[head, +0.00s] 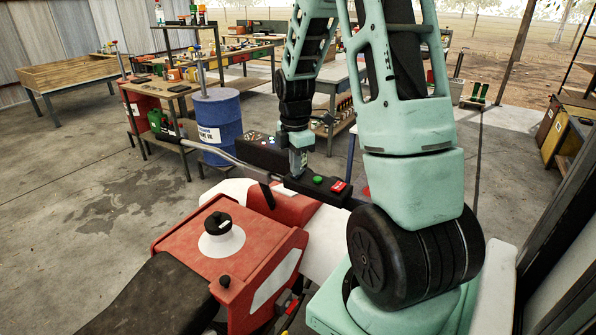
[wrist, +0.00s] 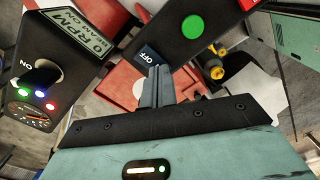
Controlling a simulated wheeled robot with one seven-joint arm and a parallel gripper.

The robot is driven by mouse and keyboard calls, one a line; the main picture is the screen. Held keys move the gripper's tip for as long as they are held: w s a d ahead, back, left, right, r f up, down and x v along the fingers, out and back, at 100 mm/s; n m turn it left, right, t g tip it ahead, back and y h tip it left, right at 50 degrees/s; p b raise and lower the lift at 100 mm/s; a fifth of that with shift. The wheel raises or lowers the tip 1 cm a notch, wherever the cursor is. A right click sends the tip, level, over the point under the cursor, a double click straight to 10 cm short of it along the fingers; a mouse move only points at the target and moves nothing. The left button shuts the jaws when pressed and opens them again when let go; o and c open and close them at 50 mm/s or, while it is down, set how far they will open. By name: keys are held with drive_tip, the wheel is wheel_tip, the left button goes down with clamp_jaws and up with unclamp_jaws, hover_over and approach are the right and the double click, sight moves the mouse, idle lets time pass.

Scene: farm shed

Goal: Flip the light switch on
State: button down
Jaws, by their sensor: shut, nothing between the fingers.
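A small dark blue rocker switch (wrist: 147,53) labelled OFF sits at the end of a black control box in the wrist view. My gripper (wrist: 158,72) is shut and empty, its fingertips right at the lower edge of this switch. I cannot tell whether they touch it. A green round button (wrist: 192,25) is on the same box, just right of the switch. In the head view the black control box (head: 328,195) lies on the red vehicle, and my gripper (head: 298,174) points down at its left end, hiding the blue switch there.
A dash panel (wrist: 62,55) at left in the wrist view has an ON knob, small lights and an RPM display. A red switch (head: 339,187) is on the box's right. The red vehicle (head: 225,240) fills the foreground; a handlebar (head: 225,155) extends left of my gripper.

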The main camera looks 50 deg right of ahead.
drive_tip(key=shift+r+p, duration=2.85)
drive_tip(key=shift+r, duration=0.55)
